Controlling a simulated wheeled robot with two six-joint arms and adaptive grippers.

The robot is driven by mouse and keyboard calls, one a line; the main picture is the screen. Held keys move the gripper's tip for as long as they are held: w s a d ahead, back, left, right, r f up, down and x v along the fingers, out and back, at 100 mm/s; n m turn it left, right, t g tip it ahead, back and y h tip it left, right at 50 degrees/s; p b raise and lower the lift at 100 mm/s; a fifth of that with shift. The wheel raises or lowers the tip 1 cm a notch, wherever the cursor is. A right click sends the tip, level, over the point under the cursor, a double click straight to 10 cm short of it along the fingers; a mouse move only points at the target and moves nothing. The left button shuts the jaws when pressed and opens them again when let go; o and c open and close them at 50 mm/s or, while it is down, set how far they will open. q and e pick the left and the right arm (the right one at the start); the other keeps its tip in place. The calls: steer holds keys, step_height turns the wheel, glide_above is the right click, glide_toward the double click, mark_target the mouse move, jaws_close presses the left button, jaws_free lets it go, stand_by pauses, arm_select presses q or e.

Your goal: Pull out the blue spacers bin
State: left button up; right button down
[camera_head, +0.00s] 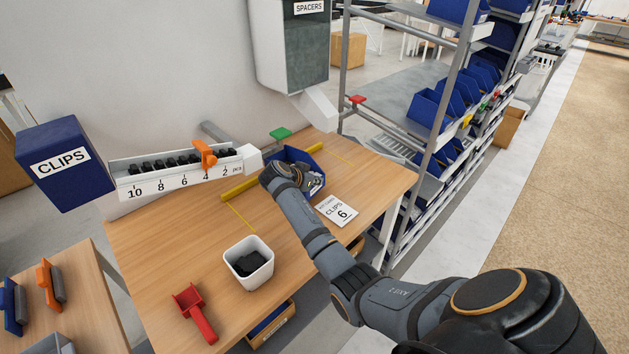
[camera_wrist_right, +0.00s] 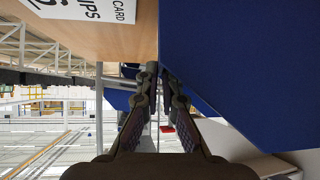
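The blue spacers bin (camera_head: 297,158) stands on the wooden table below the dispenser lettered SPACERS (camera_head: 306,45), with grey parts showing inside it. My right gripper (camera_head: 285,178) is at the bin's near left side, and my wrist hides part of it. In the right wrist view the bin's blue wall (camera_wrist_right: 245,60) fills the right side. The fingers (camera_wrist_right: 160,72) are close together at the wall's edge, one on each side, and look shut on it. The tips are partly hidden. My left gripper is not in view.
A yellow strip (camera_head: 240,187) lies left. A white bin (camera_head: 249,263) and a red scoop (camera_head: 194,312) stand nearer on the table (camera_head: 160,250). A numbered rack (camera_head: 180,172) is behind. A shelf rack (camera_head: 440,150) stands right.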

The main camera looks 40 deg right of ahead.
steer(key=s+d+p, duration=0.1)
steer(key=s+p, duration=0.1)
steer(key=s, duration=0.1)
steer(key=s+d+p, duration=0.1)
steer(key=s+p, duration=0.2)
steer(key=s, duration=0.1)
steer(key=s+d+p, duration=0.1)
steer(key=s+p, duration=0.2)
steer(key=shift+s+d+r, duration=0.25)
steer(key=shift+s+r, duration=0.05)
steer(key=shift+s+d+f+p, duration=0.1)
steer(key=shift+s+d+p, duration=0.05)
steer(key=shift+s+p, duration=0.2)
steer(key=shift+f, duration=0.1)
steer(key=shift+f, duration=0.1)
